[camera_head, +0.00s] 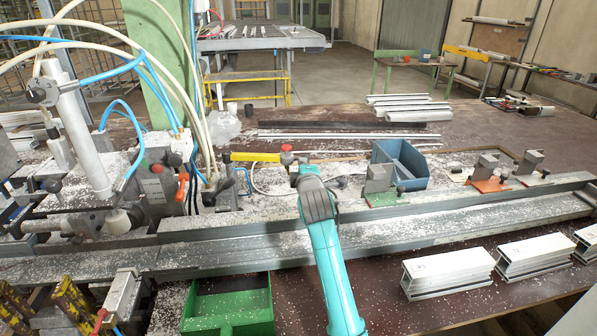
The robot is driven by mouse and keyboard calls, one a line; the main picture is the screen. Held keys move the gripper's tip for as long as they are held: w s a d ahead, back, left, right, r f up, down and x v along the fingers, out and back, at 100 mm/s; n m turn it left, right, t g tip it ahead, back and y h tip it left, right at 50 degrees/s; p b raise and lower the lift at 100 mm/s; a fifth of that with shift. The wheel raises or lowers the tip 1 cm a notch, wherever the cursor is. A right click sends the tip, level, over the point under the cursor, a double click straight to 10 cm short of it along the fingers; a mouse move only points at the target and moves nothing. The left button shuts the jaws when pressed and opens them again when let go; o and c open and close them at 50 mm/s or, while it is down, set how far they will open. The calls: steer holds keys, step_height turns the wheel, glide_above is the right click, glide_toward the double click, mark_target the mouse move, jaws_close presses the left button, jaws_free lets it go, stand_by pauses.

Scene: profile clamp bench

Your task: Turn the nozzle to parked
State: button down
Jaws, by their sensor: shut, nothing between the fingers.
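A yellow bar (255,157) lies nearly level across the picture above the bench, left of my wrist. It looks like the nozzle or its arm, but I cannot tell for certain. A red knob (286,148) stands at its right end, and a dark fitting (227,157) is at its left end. My teal arm reaches up from the bottom edge. My gripper (298,165) is at its far end, close to the bar's right end. It is shut with nothing in it. My wrist hides much of it, and I cannot tell whether it touches the bar or knob.
A blue bin (399,165) and clamp blocks (379,178) stand right of my wrist. A long chip-covered rail (430,225) crosses the bench. A green bin (228,308) and white profiles (447,272) are in front. Hoses and a machine crowd the left.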

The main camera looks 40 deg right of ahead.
mark_target(305, 155)
steer(key=w+d, duration=0.1)
steer(key=d, duration=0.1)
steer(key=w+d, duration=0.2)
steer(key=shift+w+d, duration=0.1)
steer(key=shift+w, duration=0.1)
steer(key=shift+w+d, duration=0.3)
steer(key=shift+r, duration=0.1)
